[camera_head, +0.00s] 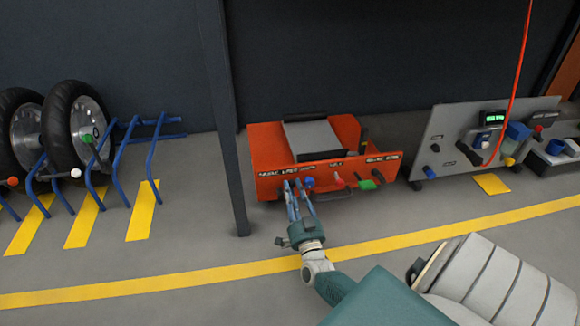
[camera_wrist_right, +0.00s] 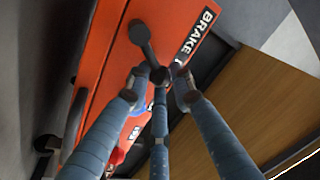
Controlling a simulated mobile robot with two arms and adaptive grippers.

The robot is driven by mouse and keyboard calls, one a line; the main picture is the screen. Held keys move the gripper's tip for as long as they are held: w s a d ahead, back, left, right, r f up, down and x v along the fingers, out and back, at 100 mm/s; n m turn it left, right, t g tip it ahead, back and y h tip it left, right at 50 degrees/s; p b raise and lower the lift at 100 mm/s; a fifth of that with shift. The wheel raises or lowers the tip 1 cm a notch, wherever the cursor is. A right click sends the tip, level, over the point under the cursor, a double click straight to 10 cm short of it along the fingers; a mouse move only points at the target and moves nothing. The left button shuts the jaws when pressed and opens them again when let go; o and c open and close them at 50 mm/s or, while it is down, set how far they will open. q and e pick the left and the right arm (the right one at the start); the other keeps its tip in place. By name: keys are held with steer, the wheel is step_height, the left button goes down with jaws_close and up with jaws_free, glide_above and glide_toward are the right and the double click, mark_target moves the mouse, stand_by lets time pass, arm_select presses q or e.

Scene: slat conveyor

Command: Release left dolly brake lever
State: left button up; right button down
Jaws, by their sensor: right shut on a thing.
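The orange dolly (camera_head: 275,150) stands on the floor at the middle of the head view, with a row of controls on its front panel. My right gripper (camera_head: 298,186) reaches its left part, below white lettering. In the right wrist view a dark brake lever (camera_wrist_right: 147,45) with a rounded end lies against the orange panel, beside a label (camera_wrist_right: 197,38) reading BRAKE. My right gripper (camera_wrist_right: 159,90) is shut on the lever, its fingers closing around the lower end. The fingers hide part of it. My left gripper is not in view.
A dark post (camera_head: 227,130) stands close left of the dolly. A grey control panel (camera_head: 450,130) stands to the right. Floor in front is clear.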

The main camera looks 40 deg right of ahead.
steer(key=shift+f+m, duration=0.2)
steer(key=shift+m, duration=0.2)
steer(key=c, duration=1.5)
jaws_free()
